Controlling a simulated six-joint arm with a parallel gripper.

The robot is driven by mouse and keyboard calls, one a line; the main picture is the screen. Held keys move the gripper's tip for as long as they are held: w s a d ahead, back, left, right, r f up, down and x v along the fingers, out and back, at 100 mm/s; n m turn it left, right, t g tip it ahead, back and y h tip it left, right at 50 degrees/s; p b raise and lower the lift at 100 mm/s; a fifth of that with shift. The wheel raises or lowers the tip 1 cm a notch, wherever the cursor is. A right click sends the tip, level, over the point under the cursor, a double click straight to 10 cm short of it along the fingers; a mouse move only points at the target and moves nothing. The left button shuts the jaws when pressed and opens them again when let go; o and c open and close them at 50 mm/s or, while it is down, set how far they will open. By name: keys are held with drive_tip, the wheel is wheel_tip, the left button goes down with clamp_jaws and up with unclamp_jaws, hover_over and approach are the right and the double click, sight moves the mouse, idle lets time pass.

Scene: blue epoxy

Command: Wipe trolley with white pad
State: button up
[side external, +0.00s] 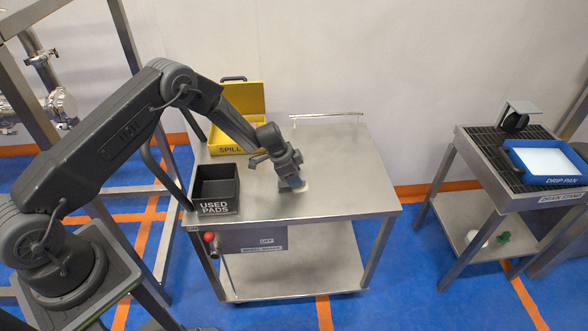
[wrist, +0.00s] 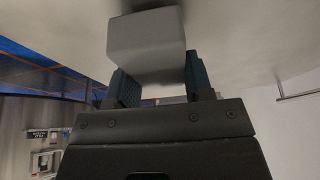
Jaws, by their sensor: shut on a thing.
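The trolley (side external: 345,185) is a steel cart with a flat top and a lower shelf. My gripper (side external: 292,184) is low over the middle of its top. In the wrist view my gripper (wrist: 152,85) has its two dark fingers shut on a pale block, the white pad (wrist: 146,38). The side view shows only a thin light edge of the pad (side external: 303,188) at the trolley top, mostly hidden by the gripper. The pad appears to touch the surface, though the exact contact is hard to tell.
A black "USED PADS" bin (side external: 215,190) stands at the trolley's left front. A yellow open "SPILL" case (side external: 237,118) is at the back left. A rail (side external: 326,115) runs along the back edge. The drain stand (side external: 477,160) with a blue drip pan (side external: 545,162) is apart at right.

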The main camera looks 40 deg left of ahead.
sight(304, 175)
drive_tip(key=shift+f, duration=0.75)
drive_tip(key=shift+w+d+r, duration=0.25)
drive_tip(key=shift+w+d, duration=0.55)
drive_tip(key=shift+d, duration=0.05)
drive_tip(key=shift+w+d+f, duration=0.15)
drive_tip(key=shift+w+d, duration=0.4)
drive_tip(key=shift+s+a+f, duration=0.1)
drive_tip(key=shift+a+f, duration=0.05)
drive_tip(key=shift+s+a, duration=1.3)
drive_tip(key=shift+s, duration=0.05)
drive_tip(key=shift+r, duration=4.05)
